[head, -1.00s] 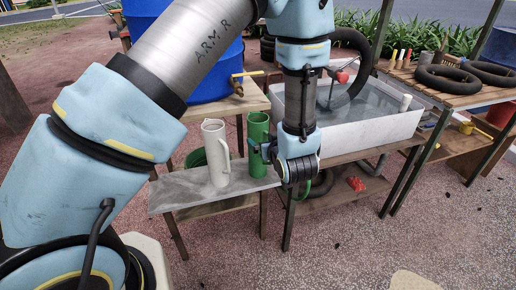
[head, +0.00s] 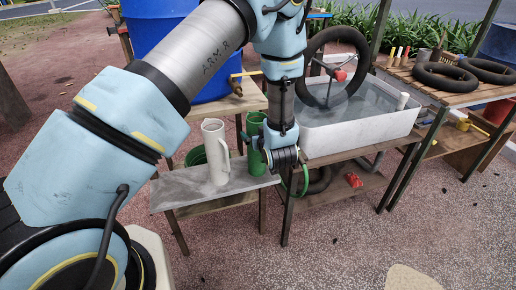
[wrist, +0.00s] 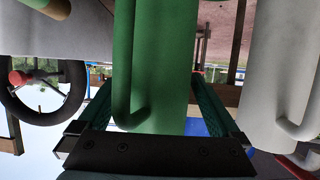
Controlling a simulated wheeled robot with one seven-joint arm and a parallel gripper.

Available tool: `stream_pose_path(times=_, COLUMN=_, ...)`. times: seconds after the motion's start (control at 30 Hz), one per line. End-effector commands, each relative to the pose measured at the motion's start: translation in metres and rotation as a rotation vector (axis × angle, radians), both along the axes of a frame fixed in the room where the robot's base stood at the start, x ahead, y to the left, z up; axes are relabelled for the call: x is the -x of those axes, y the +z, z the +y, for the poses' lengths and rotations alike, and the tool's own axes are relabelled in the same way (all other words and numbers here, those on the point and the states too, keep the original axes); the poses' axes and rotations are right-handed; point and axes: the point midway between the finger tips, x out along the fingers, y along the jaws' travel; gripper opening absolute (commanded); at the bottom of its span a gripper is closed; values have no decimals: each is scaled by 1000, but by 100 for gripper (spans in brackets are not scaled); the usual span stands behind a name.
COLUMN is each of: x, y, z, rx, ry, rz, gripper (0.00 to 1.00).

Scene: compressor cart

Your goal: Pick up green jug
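The green jug (head: 256,163) stands upright on the grey board, partly hidden by my arm in the head view. My gripper (head: 262,142) is at the jug's right side there. In the wrist view the green jug (wrist: 160,60) fills the middle, its handle facing the camera. The two fingers of my gripper (wrist: 153,82) are spread, one on each side of the jug. I cannot tell whether they touch its wall.
A white jug (head: 216,150) stands close to the left of the green one; it also shows in the wrist view (wrist: 275,70). A white water tub (head: 360,135) stands to the right, with a black-tyred wheel (head: 352,92) in it. The grey board (head: 185,190) has free room at left.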

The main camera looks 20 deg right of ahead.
Motion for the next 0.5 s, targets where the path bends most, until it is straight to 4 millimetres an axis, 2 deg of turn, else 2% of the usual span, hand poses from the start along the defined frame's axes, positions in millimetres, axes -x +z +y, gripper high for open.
stream_pose_path(times=0.07, x=0, y=0, z=0, rx=0, ry=0, rz=0, gripper=90)
stream_pose_path(times=0.5, x=0, y=0, z=0, rx=0, ry=0, rz=0, gripper=40)
